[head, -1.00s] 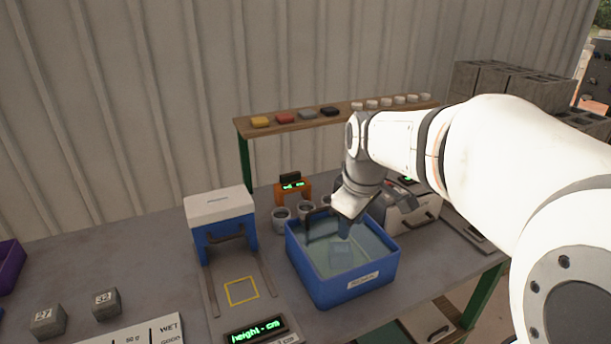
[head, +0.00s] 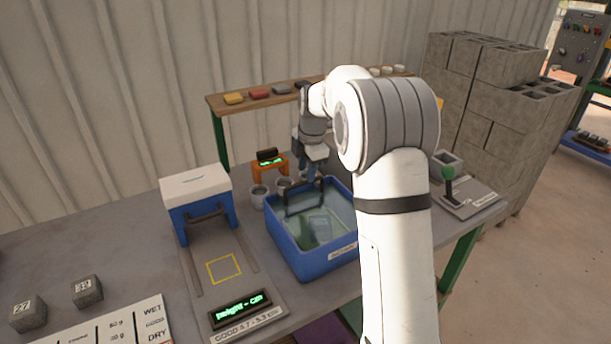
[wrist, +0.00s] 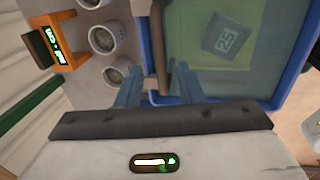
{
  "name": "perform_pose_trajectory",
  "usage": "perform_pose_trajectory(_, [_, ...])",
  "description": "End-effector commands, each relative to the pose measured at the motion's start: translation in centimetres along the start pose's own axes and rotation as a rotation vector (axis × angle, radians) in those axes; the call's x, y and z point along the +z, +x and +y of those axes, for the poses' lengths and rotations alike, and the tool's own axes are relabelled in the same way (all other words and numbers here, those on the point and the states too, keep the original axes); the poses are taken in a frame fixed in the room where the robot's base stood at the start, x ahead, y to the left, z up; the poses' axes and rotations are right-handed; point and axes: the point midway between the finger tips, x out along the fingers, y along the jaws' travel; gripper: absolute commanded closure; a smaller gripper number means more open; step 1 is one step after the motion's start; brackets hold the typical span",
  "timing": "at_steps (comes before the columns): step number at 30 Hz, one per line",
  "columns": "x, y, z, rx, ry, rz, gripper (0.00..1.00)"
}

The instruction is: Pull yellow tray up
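The blue water bin (head: 290,250) stands on the bench, partly hidden by my arm in the head view. In the wrist view its rim (wrist: 225,98) surrounds a yellow-green tray floor (wrist: 210,70), seen through the water. A grey block marked 25 (wrist: 228,37) is in the bin over that floor. A dark upright handle (head: 304,197) rises by the bin's back-left side; the wrist view shows it as a brown bar (wrist: 160,50). My gripper (wrist: 158,88) is open, its blue fingers either side of the bar with gaps. In the head view my gripper (head: 312,168) is above the back rim.
Grey cups (head: 259,195) and an orange display (head: 268,162) stand behind the bin. A blue-and-white press (head: 198,200) is to the left. A shelf with coloured pieces (head: 258,93) is behind. A lever panel (head: 470,195) is to the right.

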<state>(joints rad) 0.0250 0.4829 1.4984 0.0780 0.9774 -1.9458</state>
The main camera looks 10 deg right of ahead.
Motion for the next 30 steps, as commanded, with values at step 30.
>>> perform_pose_trajectory(30, [0.0,3.5,0.0,0.001,0.001,-0.001,1.00])
